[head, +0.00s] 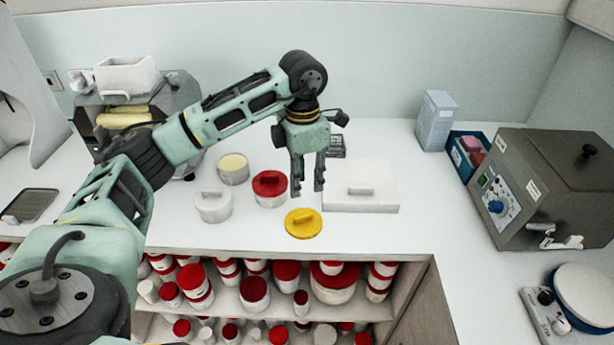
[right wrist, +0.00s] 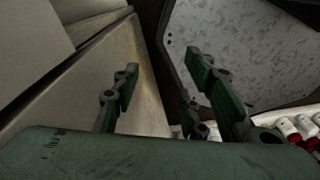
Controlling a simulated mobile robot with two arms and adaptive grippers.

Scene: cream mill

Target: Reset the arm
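My left arm reaches in from the left in the head view. My left gripper (head: 308,188) points down above the white counter, open with a gap between its fingers and nothing in it. A yellow lid (head: 304,223) with a handle lies on the counter just below and in front of it. My right gripper shows only in the right wrist view (right wrist: 158,98). Its fingers are spread apart and empty, low beside pale cabinet panels (right wrist: 85,80).
A jar with a red lid (head: 270,187), a white lidded jar (head: 214,206) and an open cream-filled jar (head: 233,169) stand left of the left gripper. A white lidded box (head: 360,200) is right. A grey machine (head: 550,185) stands far right. Shelves below hold several red-lidded jars (head: 255,292).

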